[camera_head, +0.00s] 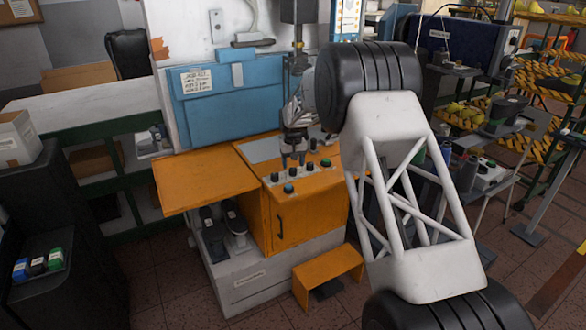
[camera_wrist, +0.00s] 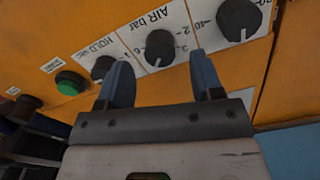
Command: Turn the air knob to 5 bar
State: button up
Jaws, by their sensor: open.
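The air knob (camera_wrist: 160,47) is black and round on a white plate marked "AIR bar" on the orange panel. A pale pointer line shows on its lower edge in the wrist view. Scale figures such as 2, 3 and 6 surround it, but the fine reading is too small to tell. My gripper (camera_wrist: 162,62) is open, with one blue-grey finger on each side of the air knob's lower part in the picture. I cannot tell whether either finger touches it. In the head view my gripper (camera_head: 293,164) points down over the row of knobs on the orange cabinet (camera_head: 300,215).
The hold knob (camera_wrist: 102,67) is close beside the left finger. Another scaled knob (camera_wrist: 239,18) is right of the air knob. A green button (camera_wrist: 70,82) is at the left. A blue housing (camera_head: 228,100) stands behind the panel, and an orange shelf (camera_head: 205,180) extends left.

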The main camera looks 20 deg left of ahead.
aim_at(294, 169)
jog(key=shift+r, duration=2.35)
jog(key=shift+r, duration=0.1)
jog(key=shift+d+r, duration=0.2)
jog(key=shift+d, duration=0.1)
jog(key=s+d+r+m, duration=0.1)
jog(key=s+d+r, duration=0.4)
jog(key=d+r, duration=0.25)
jog(key=s+d+r+m, duration=0.1)
jog(key=s+d+r, duration=0.55)
jog(key=d, duration=0.25)
jog(key=s+d+r+m+t, duration=0.1)
jog(key=s+d+r, duration=0.3)
jog(key=s+d, duration=0.3)
jog(key=s+d+r, duration=0.4)
jog(key=s+d, duration=0.3)
jog(key=s+d+r+m+t, duration=0.1)
jog(key=s+d, duration=0.4)
jog(key=s, duration=0.4)
jog(key=s+d+r+m, duration=0.1)
jog(key=s+d, duration=0.4)
jog(key=s, duration=0.4)
jog(key=s+d+f, duration=0.3)
jog(key=s, duration=0.7)
jog(key=s+d+f+m, duration=0.1)
jog(key=s+d+f, duration=0.2)
jog(key=s, duration=0.7)
jog(key=shift+d+f+t, duration=0.15)
jog(key=shift+f+t, duration=0.15)
